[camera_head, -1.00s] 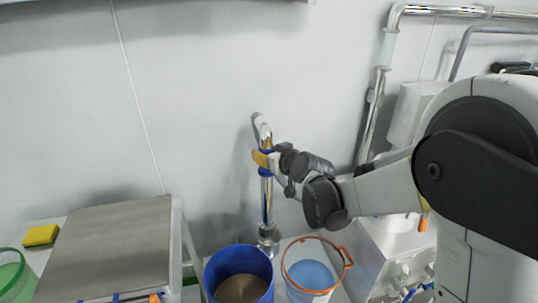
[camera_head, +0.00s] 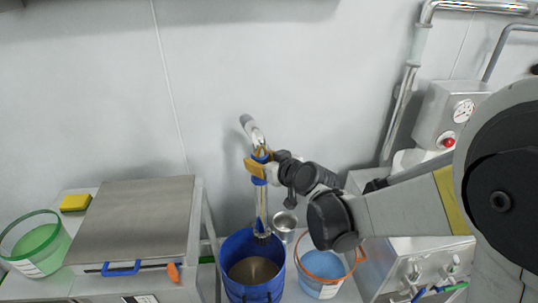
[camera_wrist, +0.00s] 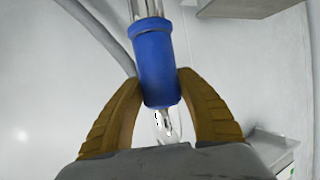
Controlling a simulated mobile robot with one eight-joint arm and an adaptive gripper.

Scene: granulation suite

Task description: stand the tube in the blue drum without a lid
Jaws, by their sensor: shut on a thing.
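The tube (camera_head: 261,202) is a shiny metal pipe with blue bands and a bent top. My gripper (camera_head: 257,167) is shut on its upper blue band and holds it nearly upright. In the wrist view the yellow fingers (camera_wrist: 160,105) close on the blue sleeve of the tube (camera_wrist: 154,60). The blue drum (camera_head: 229,246) has no lid and holds brown material. The lower end of the tube is at the drum's back right rim in the head view; I cannot tell whether it is inside or above the rim.
A clear bucket with an orange rim (camera_head: 320,283) and blue contents stands right of the drum. A metal cup (camera_head: 285,226) stands behind them.

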